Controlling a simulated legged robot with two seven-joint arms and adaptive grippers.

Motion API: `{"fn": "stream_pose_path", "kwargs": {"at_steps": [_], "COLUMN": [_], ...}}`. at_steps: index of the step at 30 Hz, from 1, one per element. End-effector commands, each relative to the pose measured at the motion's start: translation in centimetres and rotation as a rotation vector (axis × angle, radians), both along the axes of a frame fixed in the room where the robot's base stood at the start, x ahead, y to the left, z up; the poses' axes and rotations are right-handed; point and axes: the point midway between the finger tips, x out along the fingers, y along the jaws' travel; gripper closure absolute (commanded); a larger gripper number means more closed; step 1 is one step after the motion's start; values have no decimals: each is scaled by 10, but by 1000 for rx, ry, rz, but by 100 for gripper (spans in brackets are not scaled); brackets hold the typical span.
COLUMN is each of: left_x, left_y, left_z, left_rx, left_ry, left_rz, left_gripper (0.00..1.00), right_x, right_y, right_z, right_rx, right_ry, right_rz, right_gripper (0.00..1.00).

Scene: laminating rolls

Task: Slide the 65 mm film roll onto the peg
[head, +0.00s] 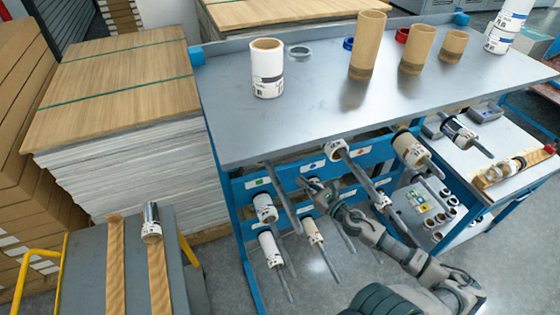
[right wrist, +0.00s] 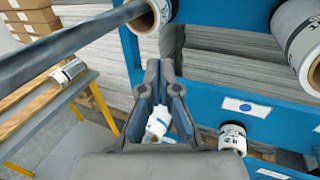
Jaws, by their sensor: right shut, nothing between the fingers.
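I cannot tell which roll is the 65 mm one. A white-wrapped film roll (head: 267,72) stands upright on the grey table (head: 225,120). Another white roll (head: 151,226) rests on the wooden rails of the left cart. On the blue rack, a long bare-looking peg (head: 284,203) slants down toward the front; other pegs carry rolls, including one under the table edge (head: 335,150). My right gripper (head: 308,186) is shut and empty in front of the rack, among the pegs. Its fingers also show in the right wrist view (right wrist: 160,66), with a white roll (right wrist: 158,124) visible behind them. My left gripper is out of view.
Cardboard tubes (head: 367,45) stand at the table's back right. A low side shelf (head: 480,190) holds more rolls at the right. Stacked sheets (head: 130,140) fill the left. In the right wrist view, a dark bar (right wrist: 70,45) crosses the upper left, near the gripper.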

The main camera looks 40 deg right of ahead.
Motion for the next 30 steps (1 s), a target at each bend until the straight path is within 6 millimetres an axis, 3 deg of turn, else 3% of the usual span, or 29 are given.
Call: {"fn": "stream_pose_path", "kwargs": {"at_steps": [18,24,30], "left_x": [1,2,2], "left_y": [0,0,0], "left_z": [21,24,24], "left_rx": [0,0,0], "left_ry": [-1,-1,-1], "left_rz": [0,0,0], "left_gripper": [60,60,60], "right_x": [103,119,121], "right_y": [16,18,17], "right_z": [5,2,1], "right_rx": [1,2,1], "right_ry": [-4,-2,-1], "right_rz": [-5,-5,-5], "right_gripper": [100,100,100]}}
